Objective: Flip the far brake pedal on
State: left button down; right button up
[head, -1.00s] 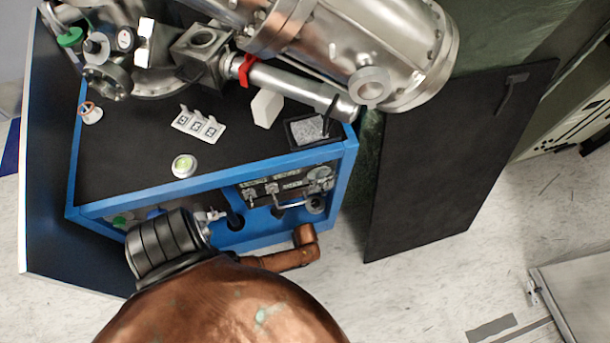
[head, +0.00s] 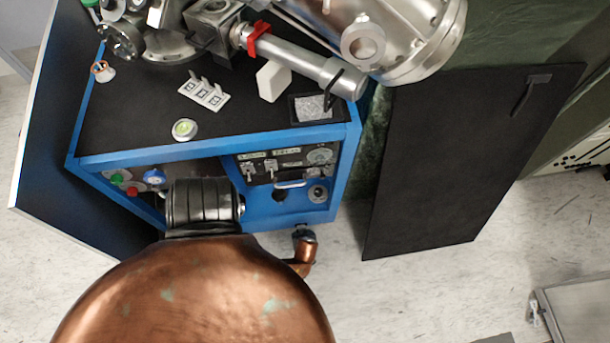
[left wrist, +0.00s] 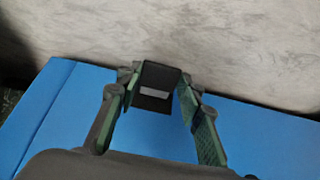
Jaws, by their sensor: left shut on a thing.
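In the left wrist view my left gripper (left wrist: 158,85) has its two green-padded fingers on either side of a black pedal-like part (left wrist: 153,102) with a pale grey strip. The part stands between the fingertips over a blue surface (left wrist: 60,100), close to its edge. I take it to be a brake pedal, but cannot tell which one or whether it is on or off. In the head view the blue cart (head: 350,150) stands in front of me, and no pedal is clearly seen there. Its lower near side is partly hidden. My right gripper is not in view.
Metal vacuum equipment (head: 325,65) stands on the cart's black top (head: 130,105). A switch panel (head: 285,165) is on the near side.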

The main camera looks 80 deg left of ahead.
pick_arm(q)
jog(key=c, duration=1.6)
grip_release()
jog(key=shift+w+d, duration=0.15)
jog(key=shift+w, duration=0.15)
jog(key=shift+o, duration=1.4)
jog(key=shift+s, duration=0.2)
